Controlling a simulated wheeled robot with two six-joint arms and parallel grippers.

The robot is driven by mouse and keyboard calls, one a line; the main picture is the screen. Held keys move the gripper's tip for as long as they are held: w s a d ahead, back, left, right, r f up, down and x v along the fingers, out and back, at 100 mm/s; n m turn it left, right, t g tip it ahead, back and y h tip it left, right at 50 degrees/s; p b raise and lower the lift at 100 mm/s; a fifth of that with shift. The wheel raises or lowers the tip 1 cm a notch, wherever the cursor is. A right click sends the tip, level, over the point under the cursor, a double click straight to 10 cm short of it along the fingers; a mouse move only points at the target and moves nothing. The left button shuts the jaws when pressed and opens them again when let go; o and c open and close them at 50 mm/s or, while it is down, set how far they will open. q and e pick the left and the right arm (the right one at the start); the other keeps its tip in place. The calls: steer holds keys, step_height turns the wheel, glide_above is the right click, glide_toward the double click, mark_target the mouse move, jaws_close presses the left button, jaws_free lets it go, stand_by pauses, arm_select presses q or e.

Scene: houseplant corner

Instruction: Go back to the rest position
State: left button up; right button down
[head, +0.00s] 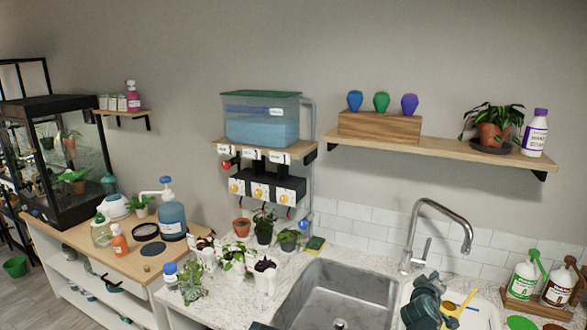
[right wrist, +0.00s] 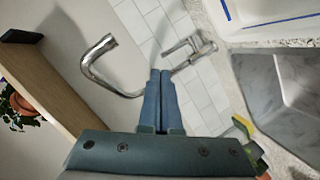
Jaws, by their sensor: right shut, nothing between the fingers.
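My right gripper (head: 430,284) is over the right side of the sink area, below the faucet in the head view. In the right wrist view its two blue-grey fingers (right wrist: 161,76) lie together with nothing between them. They point toward the tiled wall and the chrome faucet (right wrist: 100,65), and they appear to hold no object. My left gripper cannot be made out in the head view. Only a small dark piece shows at the bottom edge, too little to identify.
The steel sink (head: 338,296) and chrome faucet (head: 437,218) are close to my right gripper. Several potted plants (head: 265,228) crowd the counter left of the sink. A wooden shelf (head: 435,147) juts from the wall above.

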steer(key=s+a+f+g+y, duration=0.2)
steer(key=s+a+f, duration=0.15)
steer(key=a, duration=0.35)
steer(key=s+a+f+m+g+y, duration=0.1)
steer(key=s+a+f+g, duration=0.1)
steer(key=a+f, duration=0.4)
steer(key=s+a+f+g+y, duration=0.2)
steer(key=a+f, duration=0.1)
steer(key=a, duration=0.5)
steer(key=s+a+f+g+y, duration=0.1)
steer(key=s+a+g, duration=0.2)
steer(key=s+a, duration=0.4)
steer(key=s+a+f+n+g+y, duration=0.1)
steer(key=s+a+f+g, duration=0.1)
steer(key=s+a, duration=0.5)
steer(key=shift+s+a+f+g+y, duration=0.2)
steer(key=shift+s+a+g+y, duration=0.2)
steer(key=shift+a+g, duration=0.15)
steer(key=shift+w, duration=0.2)
